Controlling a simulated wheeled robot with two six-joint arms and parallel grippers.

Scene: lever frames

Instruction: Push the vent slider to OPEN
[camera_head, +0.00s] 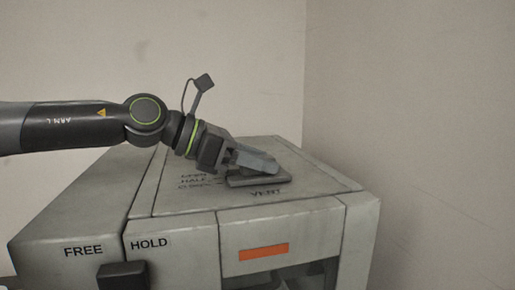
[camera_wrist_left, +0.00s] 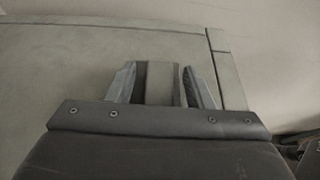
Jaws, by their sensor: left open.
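The vent slider's dark base plate (camera_head: 262,182) lies on the top of the grey cabinet, behind the word VENT. My left gripper (camera_head: 262,160) reaches in from the left, tilted down over the slider, and hides most of it. In the left wrist view, a grey upright block (camera_wrist_left: 160,83), which looks like the slider's handle, stands between the two fingers of my left gripper (camera_wrist_left: 160,76). The fingers are open, one on each side of it; contact is not clear. My right gripper is out of view.
The cabinet top (camera_head: 320,180) is clear right of the slider. On the front are a dark knob (camera_head: 122,275) below FREE and HOLD, and an orange strip (camera_head: 263,252). A plain wall (camera_head: 410,120) rises behind and to the right.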

